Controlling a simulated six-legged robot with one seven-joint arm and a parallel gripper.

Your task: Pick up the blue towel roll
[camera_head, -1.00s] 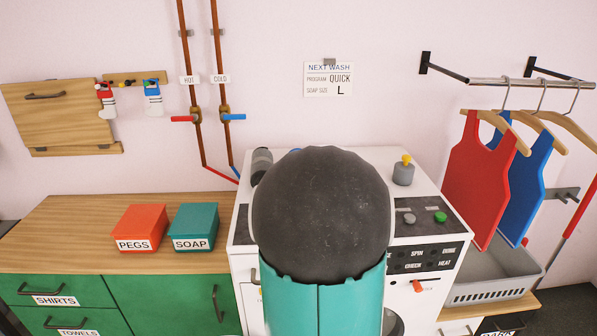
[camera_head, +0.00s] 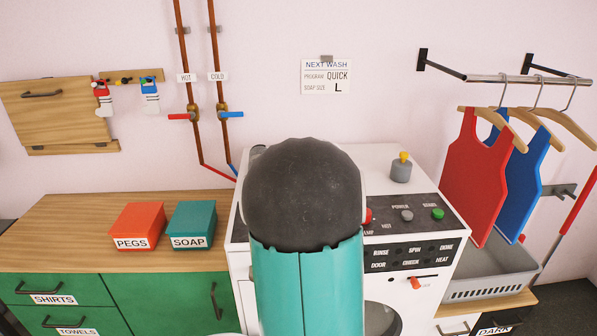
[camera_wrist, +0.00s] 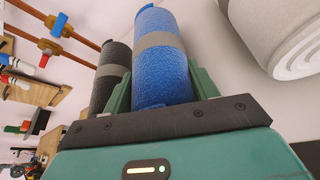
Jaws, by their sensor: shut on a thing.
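The blue towel roll (camera_wrist: 165,80), with a grey band around it, stands out from between the jaws in the wrist view. My gripper (camera_wrist: 163,92) is shut on it, with one green finger on each side. In the head view my own arm covers the gripper and the blue roll, so neither shows there. A dark grey roll with a lighter band (camera_wrist: 110,75) is close behind the blue roll to the left in the wrist view.
A white roll (camera_wrist: 290,40) is at the upper right of the wrist view. The white washing machine (camera_head: 385,170) has a knob-topped grey object (camera_head: 401,170) on top. Red pegs (camera_head: 138,222) and teal soap (camera_head: 190,222) boxes sit on the wooden counter. A grey basket (camera_head: 490,285) is at right under hanging shirts.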

